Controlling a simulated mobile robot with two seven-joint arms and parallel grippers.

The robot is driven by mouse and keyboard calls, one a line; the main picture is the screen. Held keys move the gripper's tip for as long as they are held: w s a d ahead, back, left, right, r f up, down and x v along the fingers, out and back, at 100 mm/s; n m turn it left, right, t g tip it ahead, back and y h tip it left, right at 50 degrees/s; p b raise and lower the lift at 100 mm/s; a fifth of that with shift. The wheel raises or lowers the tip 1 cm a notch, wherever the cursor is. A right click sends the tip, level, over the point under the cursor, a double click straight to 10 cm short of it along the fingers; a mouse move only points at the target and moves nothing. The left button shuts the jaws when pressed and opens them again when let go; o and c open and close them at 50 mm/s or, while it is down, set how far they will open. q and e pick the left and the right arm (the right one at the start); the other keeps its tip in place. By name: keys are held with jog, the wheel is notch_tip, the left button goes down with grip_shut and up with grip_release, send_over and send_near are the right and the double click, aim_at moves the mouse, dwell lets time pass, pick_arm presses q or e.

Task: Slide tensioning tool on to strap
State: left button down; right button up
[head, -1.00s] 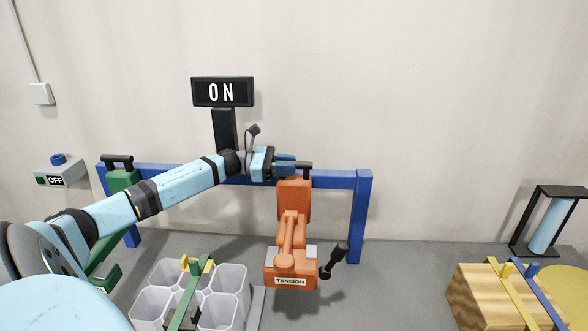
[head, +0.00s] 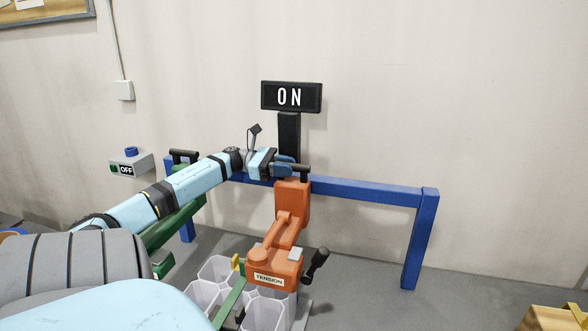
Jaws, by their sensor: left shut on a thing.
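The orange tensioning tool (head: 290,205), labelled TENSION, hangs upright from my left gripper (head: 288,169). The gripper is shut on the black handle at the tool's top. The tool's lower body, with a black lever on its right, is in front of the blue rack and over the back of the pale plastic cups (head: 262,312). A green strap (head: 231,303) with a yellow piece runs over the cups, close to the tool's lower left side. I cannot tell whether the tool touches the strap. My right gripper is out of view.
A blue rack (head: 370,193) stands behind the tool; a green tool (head: 178,222) hangs at its left, partly behind my arm. A black ON sign (head: 291,97) rises above the rack. An OFF box (head: 130,165) is on the left. The table right of the tool is clear.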

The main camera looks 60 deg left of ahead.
pick_arm(q)
jog(key=shift+a, duration=0.1)
jog(key=c, duration=1.1)
grip_release()
jog(key=shift+s, duration=0.1)
jog(key=shift+o, duration=0.7)
jog(key=shift+s+a, duration=0.15)
jog(key=shift+a, duration=0.05)
jog(key=shift+d, duration=0.1)
jog(key=shift+r, duration=0.35)
notch_tip(320, 180, up, 19)
jog(key=b, duration=0.2)
jog(key=shift+r, duration=0.2)
